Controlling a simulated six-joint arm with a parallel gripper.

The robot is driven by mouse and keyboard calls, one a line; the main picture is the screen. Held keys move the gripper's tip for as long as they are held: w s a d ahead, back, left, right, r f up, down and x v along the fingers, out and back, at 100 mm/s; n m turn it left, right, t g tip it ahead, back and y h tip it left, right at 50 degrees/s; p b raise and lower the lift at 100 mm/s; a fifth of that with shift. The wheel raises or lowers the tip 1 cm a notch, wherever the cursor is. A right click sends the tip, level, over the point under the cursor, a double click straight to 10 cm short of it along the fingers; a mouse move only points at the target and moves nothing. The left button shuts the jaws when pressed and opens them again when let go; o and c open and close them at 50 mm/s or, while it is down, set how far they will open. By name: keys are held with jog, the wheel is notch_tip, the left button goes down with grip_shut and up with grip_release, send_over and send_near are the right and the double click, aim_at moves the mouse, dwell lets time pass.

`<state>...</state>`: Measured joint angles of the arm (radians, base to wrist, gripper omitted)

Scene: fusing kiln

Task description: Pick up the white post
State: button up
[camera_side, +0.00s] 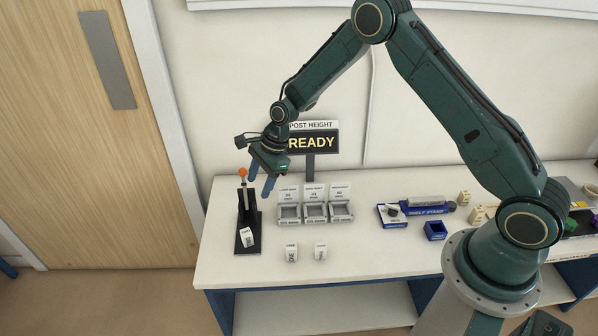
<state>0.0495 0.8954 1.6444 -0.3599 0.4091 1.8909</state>
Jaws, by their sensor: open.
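Several small white posts with dark lettering are on the white bench. One white post (247,238) is at the black base of the gauge stand. A second white post (291,253) and a third white post (320,252) stand in front of the grey bins.
The black gauge stand (248,215) rises at the bench's left end. Three grey bins (315,219) sit behind the posts, below a sign (312,142) reading "POST HEIGHT READY". A blue shelf stamp tray (393,224) and blue box (435,231) lie to the right. The front bench edge is clear.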

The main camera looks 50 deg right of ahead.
aim_at(247, 231)
jog(key=shift+w+a+f+m, duration=0.35)
jog(key=shift+a+f, duration=0.25)
jog(key=shift+f, duration=1.8)
jog(key=shift+w+a+f+m, duration=0.2)
jog(key=shift+a+f+m, duration=0.35)
jog(key=shift+f, duration=1.85)
jog(key=shift+w+a+f+m, duration=0.25)
jog(key=shift+a+f, duration=0.45)
jog(key=shift+f, duration=1.7)
jog(key=shift+f, duration=0.1)
jog(key=shift+x, duration=2.5)
jog(key=shift+s+a, duration=0.1)
jog(key=shift+a, duration=0.1)
jog(key=shift+c, duration=0.4)
grip_shut()
jog(key=shift+r, duration=0.25)
notch_tip(247, 231, up, 20)
jog(key=shift+f+y, duration=0.15)
jog(key=shift+y, duration=0.15)
